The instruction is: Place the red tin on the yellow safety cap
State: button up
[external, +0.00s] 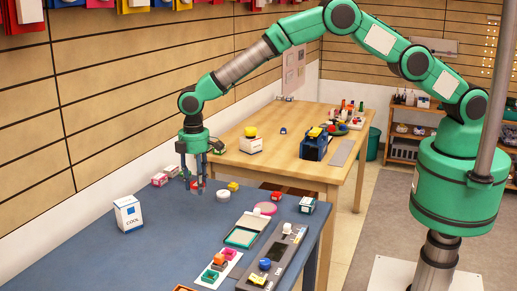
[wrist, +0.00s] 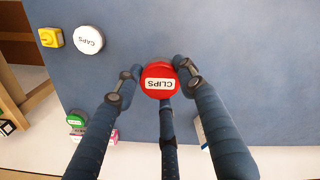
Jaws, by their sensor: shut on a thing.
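The red tin (wrist: 157,69) is round, with a white CLIPS label on its lid. My gripper (wrist: 157,78) is shut on it, with fingers on both sides and one below in the wrist view. I cannot tell if the tin touches the table. A small yellow block-like piece (external: 233,186) sits to the right of my gripper; it also shows in the wrist view (wrist: 50,37). A yellow dome (external: 250,131) sits on a white box on the wooden table.
A white CAPS tin (external: 223,196) stands between my gripper and the yellow block. Pink boxes (external: 160,179) lie left of my gripper. A white and blue carton (external: 128,214) stands at the left. A green-rimmed tray (external: 241,237) lies nearer. Bare blue tabletop (external: 175,225) lies between.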

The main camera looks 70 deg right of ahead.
jog(key=w+d+r+m+p, duration=0.1)
jog(key=d+r+p, duration=0.1)
jog(key=d, duration=1.2)
jog(key=w+d+r+m+p, duration=0.1)
jog(key=d+r+p, duration=0.1)
jog(key=d, duration=1.3)
jog(key=s+d+r+m+p, duration=0.1)
jog(key=s+d, duration=0.2)
jog(key=d, duration=0.6)
jog(key=s+d+r+m+p, duration=0.1)
jog(key=s+d, duration=0.2)
jog(key=d, duration=0.7)
jog(key=s+d+m+p, duration=0.1)
jog(key=s+d, duration=0.2)
jog(key=d, duration=0.6)
jog(key=shift+s+d+r+p, duration=0.35)
jog(key=shift+r, duration=0.05)
jog(key=p, duration=0.1)
send_over(251, 128)
jog(key=shift+a+f, duration=0.25)
jog(key=shift+f, duration=0.5)
